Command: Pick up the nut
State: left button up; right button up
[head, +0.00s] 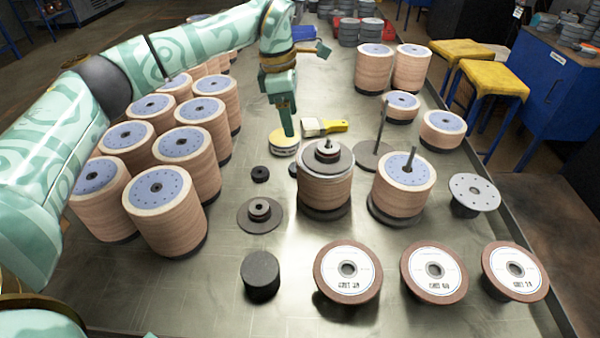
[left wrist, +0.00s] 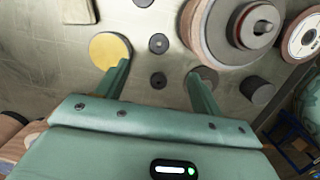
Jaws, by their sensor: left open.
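Two small dark round pieces lie on the bench; the one with a centre hole (head: 260,174) looks like a nut, and the other (head: 293,170) is partly hidden by a disc stack. In the left wrist view, small dark round pieces (left wrist: 159,43) and (left wrist: 158,80) show between and ahead of my fingers; I cannot tell which is the nut. My left gripper (head: 288,130) is open, pointing down, and shows in the left wrist view (left wrist: 160,76) with nothing between its fingers. In the head view it overlaps a yellow-topped round piece (head: 285,138). My right gripper is out of view.
Tall flap-disc stacks (head: 165,205) crowd the left. A spindle stack (head: 325,185) and another (head: 402,185) stand at centre and right. A dark cylinder (head: 260,272), a yellow-handled brush (head: 325,127) and labelled discs (head: 435,270) lie around. Bare bench shows at front left.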

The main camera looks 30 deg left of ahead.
pick_arm(q)
jog(key=b, duration=0.2)
send_over(295, 164)
jog(key=f, duration=0.8)
jog(key=shift+s+d+f, duration=0.3)
jog(key=shift+s+d, duration=0.1)
jog(key=f+b, duration=0.2)
jog(key=f, duration=0.3)
jog(key=shift+s+b, duration=0.3)
jog(key=shift+b, duration=0.1)
jog(key=shift+f, duration=0.35)
jog(key=shift+w+a, duration=0.1)
jog(key=shift+w, duration=0.15)
jog(key=shift+w+r, duration=0.15)
jog(key=c, duration=1.1)
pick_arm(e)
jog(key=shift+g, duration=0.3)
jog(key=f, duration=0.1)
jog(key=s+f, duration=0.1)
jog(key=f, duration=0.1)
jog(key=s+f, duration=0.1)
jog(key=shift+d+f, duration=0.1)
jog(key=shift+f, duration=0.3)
